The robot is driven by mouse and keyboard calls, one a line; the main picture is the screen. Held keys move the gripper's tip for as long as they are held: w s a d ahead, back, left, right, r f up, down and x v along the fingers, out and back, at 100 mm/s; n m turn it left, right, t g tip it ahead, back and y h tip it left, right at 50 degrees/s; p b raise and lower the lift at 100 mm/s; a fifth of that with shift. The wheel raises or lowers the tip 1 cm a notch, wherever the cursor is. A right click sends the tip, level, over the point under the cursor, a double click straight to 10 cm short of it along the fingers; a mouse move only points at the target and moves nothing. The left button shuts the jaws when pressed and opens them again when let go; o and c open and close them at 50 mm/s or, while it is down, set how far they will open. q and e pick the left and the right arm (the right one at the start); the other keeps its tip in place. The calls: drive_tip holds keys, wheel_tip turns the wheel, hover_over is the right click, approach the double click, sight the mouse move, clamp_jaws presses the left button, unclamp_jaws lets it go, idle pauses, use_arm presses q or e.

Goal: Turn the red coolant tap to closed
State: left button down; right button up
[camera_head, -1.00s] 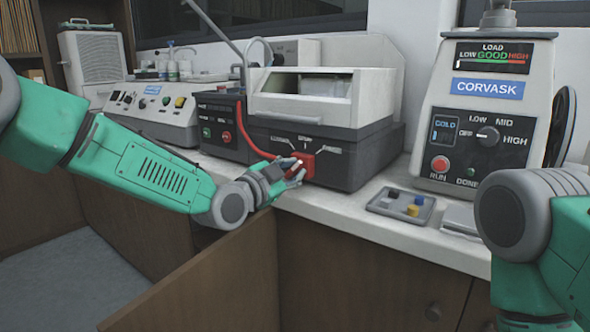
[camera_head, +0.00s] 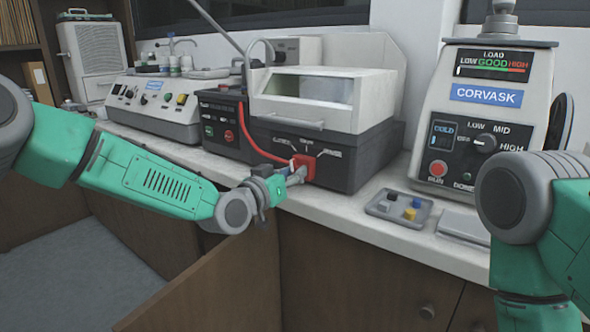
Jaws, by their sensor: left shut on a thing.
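The red coolant tap (camera_head: 307,165) sits on the front of the dark-based machine (camera_head: 330,160) with a clear-windowed hood. A red hose (camera_head: 256,146) runs to it from the left. White labels stand above the tap; their words are too small to read surely. My left gripper (camera_head: 295,174) comes in from the left and is shut at the tap, on its handle. The fingers hide part of the tap, so the handle's exact angle is unclear. My right arm shows at the right edge, but its gripper is out of view.
A grey tray (camera_head: 378,207) with small coloured blocks lies on the white counter (camera_head: 340,218) to the right. The Corvask press (camera_head: 487,115) stands behind it. A control box (camera_head: 150,108) stands to the left. A wooden panel (camera_head: 215,285) rises below my left arm.

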use_arm(q)
drive_tip(key=n, duration=0.1)
drive_tip(key=f+n, duration=0.1)
drive_tip(key=n, duration=0.1)
drive_tip(key=shift+s+n, duration=0.15)
drive_tip(key=shift+n, duration=1.65)
drive_tip(key=c, duration=1.5)
unclamp_jaws()
drive_tip(key=shift+r, duration=0.15)
drive_tip(key=shift+a+r, duration=0.1)
drive_tip(key=shift+r, duration=0.05)
drive_tip(key=v, duration=1.1)
drive_tip(key=shift+s+a, duration=0.25)
